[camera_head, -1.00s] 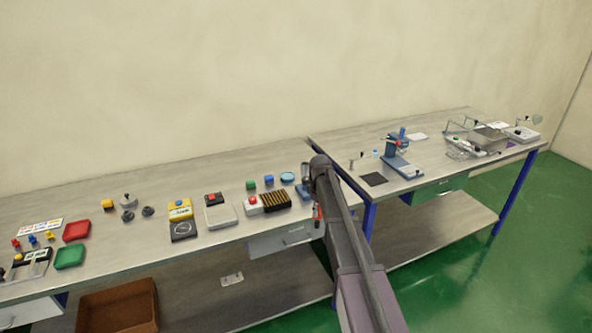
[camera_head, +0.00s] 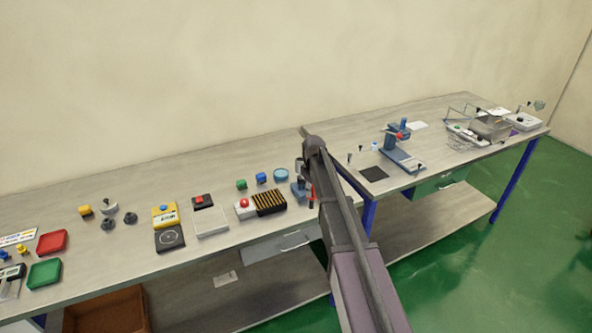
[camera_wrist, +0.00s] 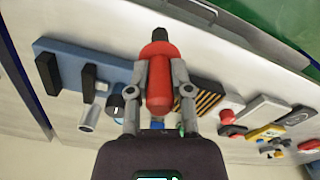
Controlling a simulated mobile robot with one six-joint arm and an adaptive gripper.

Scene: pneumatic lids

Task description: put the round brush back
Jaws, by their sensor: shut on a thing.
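My gripper (camera_wrist: 158,90) is shut on a red handle with a black tip, seen in the wrist view; it appears to be the round brush (camera_wrist: 159,75). The brush's other end is hidden behind the gripper. In the head view a red bit of the brush (camera_head: 312,193) shows beside my arm, at the bench's front edge. A blue fixture (camera_wrist: 68,54) with black blocks and a grey cylinder lies beyond the gripper, to the left in the wrist view. Part of it shows beside my arm in the head view (camera_head: 298,188). I cannot tell whether the brush touches anything.
A black-and-gold ribbed block (camera_head: 269,203) and a red-button box (camera_head: 244,209) stand left of my arm. A blue dish (camera_head: 281,175) and small cubes sit behind. A second bench (camera_head: 440,132) at right holds a blue press (camera_head: 402,150). Bare bench lies along the wall.

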